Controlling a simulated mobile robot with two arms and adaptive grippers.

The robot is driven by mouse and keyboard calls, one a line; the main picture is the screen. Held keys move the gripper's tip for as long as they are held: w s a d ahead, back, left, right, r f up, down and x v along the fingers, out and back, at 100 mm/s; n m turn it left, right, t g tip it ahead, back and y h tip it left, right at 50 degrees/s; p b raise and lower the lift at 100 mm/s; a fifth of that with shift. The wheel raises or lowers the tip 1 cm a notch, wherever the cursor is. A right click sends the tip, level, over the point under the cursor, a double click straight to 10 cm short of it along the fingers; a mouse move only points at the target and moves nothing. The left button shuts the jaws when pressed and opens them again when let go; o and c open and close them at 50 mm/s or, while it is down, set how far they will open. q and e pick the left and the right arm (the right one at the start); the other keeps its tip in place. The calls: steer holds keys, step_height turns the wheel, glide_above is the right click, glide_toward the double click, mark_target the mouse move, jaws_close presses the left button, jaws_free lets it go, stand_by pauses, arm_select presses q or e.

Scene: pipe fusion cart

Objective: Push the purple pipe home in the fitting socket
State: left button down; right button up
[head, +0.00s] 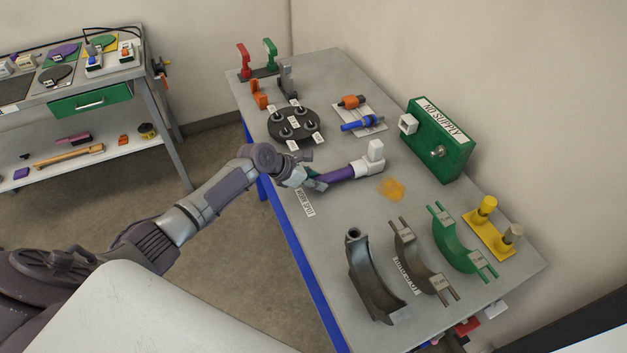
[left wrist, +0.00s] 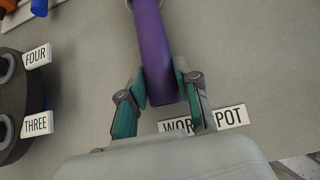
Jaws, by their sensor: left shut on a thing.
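The purple pipe (head: 337,175) lies along the grey table, its far end at the white fitting (head: 371,164). In the head view the pipe meets a pale collar at the fitting's socket; how deep it sits cannot be told. My left gripper (head: 312,183) is shut on the pipe's near end. In the left wrist view the pipe (left wrist: 153,45) runs up between the fingers of my left gripper (left wrist: 158,88), and a light ring shows at its far end. The fitting is mostly out of that view. My right gripper is not in view.
A label lies under my gripper (left wrist: 178,125). A dark round stand (head: 294,124) with numbered labels is behind it. A green box marked NO SUPPLY (head: 438,140) stands at the wall side. Curved clamps (head: 405,260) lie nearer. An orange patch (head: 391,188) marks the tabletop beside the fitting.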

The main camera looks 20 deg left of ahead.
arm_select(q)
steer(key=shift+w+d, duration=0.1)
steer(key=c, duration=0.7)
jaws_free()
steer(key=shift+c, duration=0.2)
steer(key=v, duration=1.2)
steer(key=shift+d, duration=0.1)
